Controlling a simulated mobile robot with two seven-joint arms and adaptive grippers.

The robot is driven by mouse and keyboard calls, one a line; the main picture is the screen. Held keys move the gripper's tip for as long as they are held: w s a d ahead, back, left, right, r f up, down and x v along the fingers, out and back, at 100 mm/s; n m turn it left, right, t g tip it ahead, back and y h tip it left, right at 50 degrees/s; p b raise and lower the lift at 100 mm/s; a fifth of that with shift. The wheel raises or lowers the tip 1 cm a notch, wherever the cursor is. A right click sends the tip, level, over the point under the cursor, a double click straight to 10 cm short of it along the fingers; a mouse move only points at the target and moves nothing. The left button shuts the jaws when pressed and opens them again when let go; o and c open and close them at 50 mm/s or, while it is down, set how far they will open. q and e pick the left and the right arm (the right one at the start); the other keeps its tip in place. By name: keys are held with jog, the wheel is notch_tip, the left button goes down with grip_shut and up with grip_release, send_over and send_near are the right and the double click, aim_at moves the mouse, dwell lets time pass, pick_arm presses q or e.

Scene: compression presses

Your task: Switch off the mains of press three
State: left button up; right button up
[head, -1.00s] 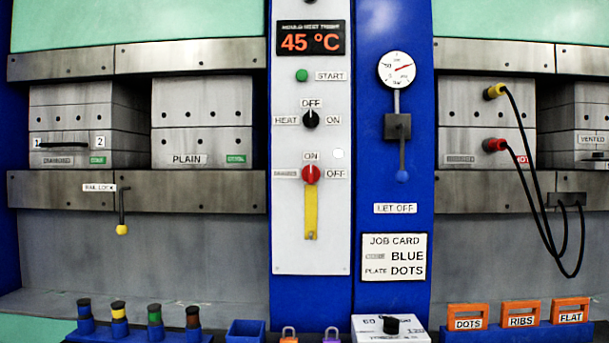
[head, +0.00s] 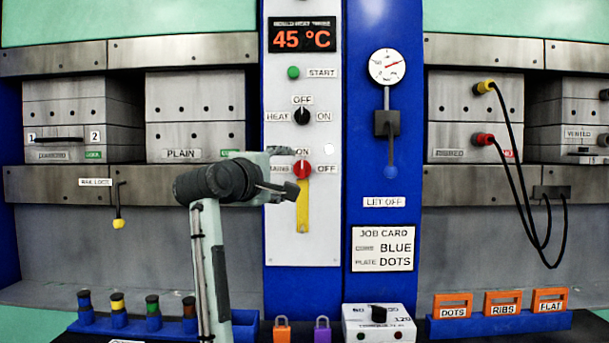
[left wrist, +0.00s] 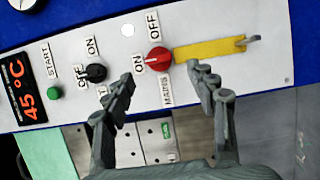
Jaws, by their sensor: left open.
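The mains switch (head: 302,169) is a round red knob on the white control panel (head: 282,250), with ON above it and OFF to its right. Its white mark points at ON. It also shows in the left wrist view (left wrist: 158,60). A yellow strip (head: 302,210) hangs below it. My left gripper (head: 284,176) is at the knob's left in the head view. In the left wrist view its open fingers (left wrist: 160,78) are spread on either side of the knob, with nothing between them. Contact cannot be told. My right gripper is out of view.
Above sit the black heat knob (head: 302,116), the green start button (head: 293,72) and a 45 °C display (head: 303,35). To the right hang a gauge (head: 388,67) and a blue-tipped lever (head: 389,172). Padlocks (head: 282,330) and a torque box (head: 379,322) stand below.

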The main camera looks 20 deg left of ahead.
aim_at(301, 170)
pick_arm(q)
jog(key=w, duration=0.4)
jog(key=w+p, duration=0.1)
jog(key=w, duration=0.1)
jog(key=shift+w+d+r, duration=0.1)
jog(key=shift+w+d, duration=0.25)
jog(key=shift+w, duration=0.05)
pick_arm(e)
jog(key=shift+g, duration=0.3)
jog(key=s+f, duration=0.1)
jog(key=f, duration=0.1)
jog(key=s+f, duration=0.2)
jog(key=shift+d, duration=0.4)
pick_arm(q)
jog(key=c, duration=1.2)
